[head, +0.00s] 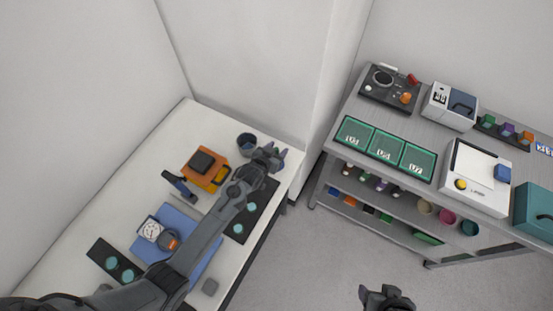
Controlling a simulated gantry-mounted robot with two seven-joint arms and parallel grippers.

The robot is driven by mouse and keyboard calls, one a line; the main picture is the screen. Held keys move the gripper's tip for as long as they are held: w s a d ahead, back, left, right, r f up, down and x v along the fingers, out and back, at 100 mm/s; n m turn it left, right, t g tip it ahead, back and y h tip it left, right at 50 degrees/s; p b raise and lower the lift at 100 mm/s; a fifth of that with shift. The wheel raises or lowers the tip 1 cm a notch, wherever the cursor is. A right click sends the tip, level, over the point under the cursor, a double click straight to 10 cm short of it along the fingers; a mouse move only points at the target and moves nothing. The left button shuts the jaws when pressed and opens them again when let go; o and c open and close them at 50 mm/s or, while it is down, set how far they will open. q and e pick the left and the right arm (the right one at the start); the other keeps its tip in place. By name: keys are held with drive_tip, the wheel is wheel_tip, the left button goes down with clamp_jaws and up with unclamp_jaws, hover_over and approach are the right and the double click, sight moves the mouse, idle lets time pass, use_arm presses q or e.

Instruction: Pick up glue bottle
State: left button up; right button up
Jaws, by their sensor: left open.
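I cannot pick out a glue bottle for certain. Several small bottle-like items (364,177) stand on the shelf under the right bench, too small to identify. My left gripper (277,154) is open above the far right corner of the white table (190,118), beside a dark blue cup (247,144). I see nothing clearly held in it, and its arm hides part of the table. My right gripper (386,296) shows only in part at the bottom edge, over the floor and away from the bench. Its jaw opening is unclear.
The white table holds an orange device (205,165), a blue mat (176,220) with a dial gauge (151,229), and dark strips with teal discs. The grey bench (433,127) carries green trays (384,145), a white machine (474,180) and a teal box (537,210). Open floor lies between.

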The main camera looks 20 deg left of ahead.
use_arm(q)
clamp_jaws()
drive_tip(key=shift+r, duration=0.1)
idle(0.4)
